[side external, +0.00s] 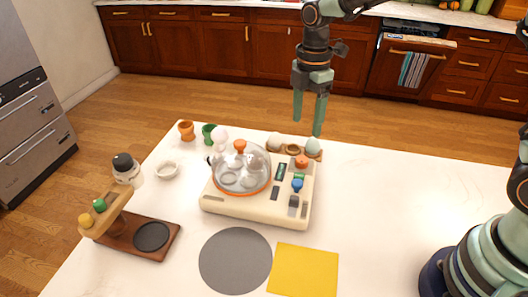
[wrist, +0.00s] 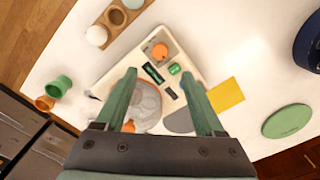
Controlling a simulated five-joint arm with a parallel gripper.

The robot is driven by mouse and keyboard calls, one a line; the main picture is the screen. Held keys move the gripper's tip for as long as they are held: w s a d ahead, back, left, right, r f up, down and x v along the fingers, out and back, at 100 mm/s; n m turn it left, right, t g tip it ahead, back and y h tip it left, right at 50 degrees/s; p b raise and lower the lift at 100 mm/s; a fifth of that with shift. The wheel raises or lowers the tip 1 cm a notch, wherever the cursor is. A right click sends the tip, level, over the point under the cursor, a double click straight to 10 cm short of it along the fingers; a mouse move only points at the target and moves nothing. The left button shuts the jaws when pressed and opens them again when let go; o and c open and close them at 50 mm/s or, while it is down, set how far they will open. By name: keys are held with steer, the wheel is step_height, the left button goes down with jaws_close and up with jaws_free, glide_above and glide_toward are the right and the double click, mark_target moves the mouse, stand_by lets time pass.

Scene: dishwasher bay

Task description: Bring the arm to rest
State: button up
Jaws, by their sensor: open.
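My gripper (side external: 309,112) hangs from the arm at the far side of the white table, fingers pointing down. It is open and empty, above the table height and behind the cream cooker (side external: 251,209). In the wrist view my gripper's fingers (wrist: 163,105) are spread apart, with the cooker (wrist: 182,53) seen far below between and beyond them. The cooker has a clear domed lid (side external: 241,167) with an orange rim and knob, and small controls on its right side.
An egg holder (side external: 293,149) stands behind the cooker. A wooden stand (side external: 135,237), grey mat (side external: 235,261) and yellow cloth (side external: 303,270) lie in front. The table's right part (side external: 410,195) is clear.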

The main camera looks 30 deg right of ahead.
steer(key=shift+r, duration=0.7)
steer(key=s+d+r+m+t, duration=0.2)
steer(key=s+d+r+m, duration=0.1)
steer(key=s+m, duration=0.4)
steer(key=s+d+r+m+t, duration=0.3)
steer(key=s+m, duration=0.4)
steer(key=m, duration=0.4)
steer(key=shift+d+r+t, duration=0.3)
steer(key=shift+d+r, duration=0.35)
steer(key=shift+d, duration=0.3)
